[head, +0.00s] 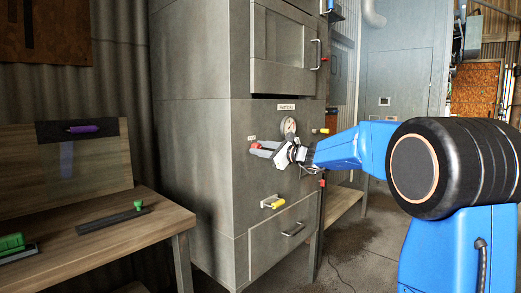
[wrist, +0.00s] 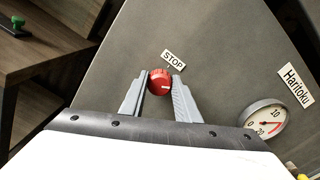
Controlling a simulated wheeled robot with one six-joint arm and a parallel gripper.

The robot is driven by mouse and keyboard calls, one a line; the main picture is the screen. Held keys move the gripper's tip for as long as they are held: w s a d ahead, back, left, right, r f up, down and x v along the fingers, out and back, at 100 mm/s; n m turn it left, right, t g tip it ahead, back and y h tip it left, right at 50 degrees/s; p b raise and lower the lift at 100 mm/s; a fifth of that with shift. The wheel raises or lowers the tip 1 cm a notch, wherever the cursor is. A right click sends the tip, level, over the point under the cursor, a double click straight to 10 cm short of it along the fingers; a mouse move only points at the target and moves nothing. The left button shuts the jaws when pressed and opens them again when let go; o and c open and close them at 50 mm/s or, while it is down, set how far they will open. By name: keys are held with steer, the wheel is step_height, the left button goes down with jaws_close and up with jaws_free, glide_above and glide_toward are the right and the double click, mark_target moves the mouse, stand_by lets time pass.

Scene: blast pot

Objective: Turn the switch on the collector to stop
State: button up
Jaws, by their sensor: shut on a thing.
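The collector (head: 200,130) is a tall grey metal cabinet in the middle of the head view. Its switch is a red round knob (wrist: 160,80) on the front panel. A white STOP label (wrist: 173,60) sits just beyond the knob, up and right in the wrist view. A short white mark on the knob points right and slightly down in that view, not at the label. My gripper (wrist: 161,86) has its two grey fingers on either side of the knob and is shut on it. In the head view my gripper (head: 266,150) partly covers the knob.
A round gauge (wrist: 263,118) and a Haritoku label (wrist: 296,85) are right of the knob. Below on the cabinet is a yellow handle (head: 273,202), with a drawer handle (head: 293,229) lower. A wooden bench (head: 110,235) stands at left.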

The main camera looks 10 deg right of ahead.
steer(key=n, duration=1.2)
steer(key=shift+a+f, duration=0.1)
steer(key=shift+f, duration=0.15)
stand_by(0.5)
steer(key=o, duration=1)
steer(key=shift+s, duration=0.1)
steer(key=shift+o, duration=0.2)
steer(key=v, duration=1.7)
steer(key=shift+s, duration=0.15)
steer(key=shift+r, duration=0.1)
